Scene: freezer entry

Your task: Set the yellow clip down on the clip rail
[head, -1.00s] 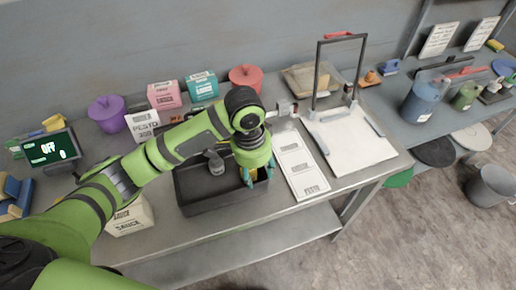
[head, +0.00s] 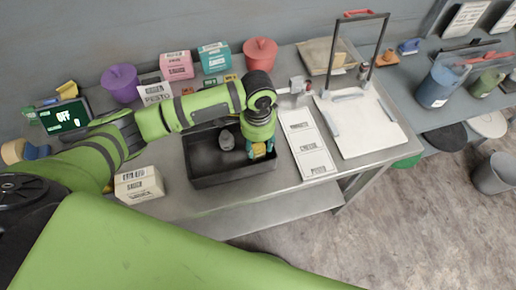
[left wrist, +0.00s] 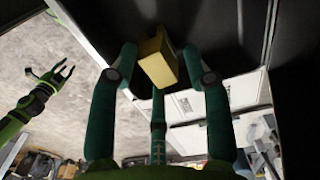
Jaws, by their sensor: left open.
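A yellow block (head: 258,150), which I take to be the yellow clip, shows at the tips of my left gripper (head: 259,152), over the right part of a black tray (head: 232,181). In the left wrist view the yellow block (left wrist: 157,60) lies between the open, spread fingers of my left gripper (left wrist: 160,75); I cannot tell whether any finger touches it. My right gripper (left wrist: 55,72) shows small in the left wrist view, its fingers spread and empty, away from the table. I cannot make out for certain which thing is the clip rail.
A grey object (head: 227,139) is in the tray. A white label strip (head: 306,147) and a white board with an upright frame (head: 362,125) lie to its right. Purple (head: 121,83) and red (head: 260,54) pots and boxes line the back.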

